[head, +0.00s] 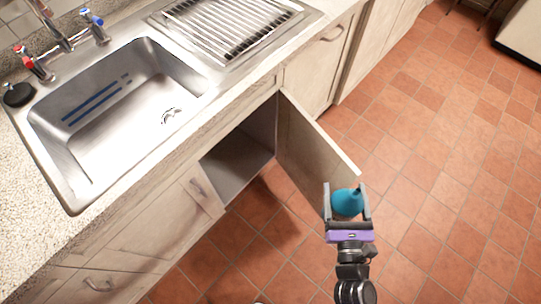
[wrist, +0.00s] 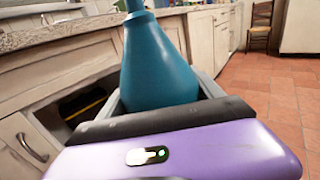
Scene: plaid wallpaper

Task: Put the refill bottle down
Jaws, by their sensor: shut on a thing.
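The refill bottle (head: 347,203) is teal with a narrow neck. My gripper (head: 347,196) is shut on it and holds it in the air over the tiled floor, in front of the open cabinet door (head: 312,150). In the wrist view the bottle (wrist: 158,62) stands between the fingers, roughly upright, its top cut off by the frame edge. Its base is hidden behind the gripper body.
The open cabinet (head: 237,165) under the counter has a bare-looking floor in the head view; dark and yellow shapes show inside it in the wrist view. A steel sink (head: 140,110) and a drainer (head: 232,25) are set in the counter. The tiled floor (head: 440,140) at right is clear.

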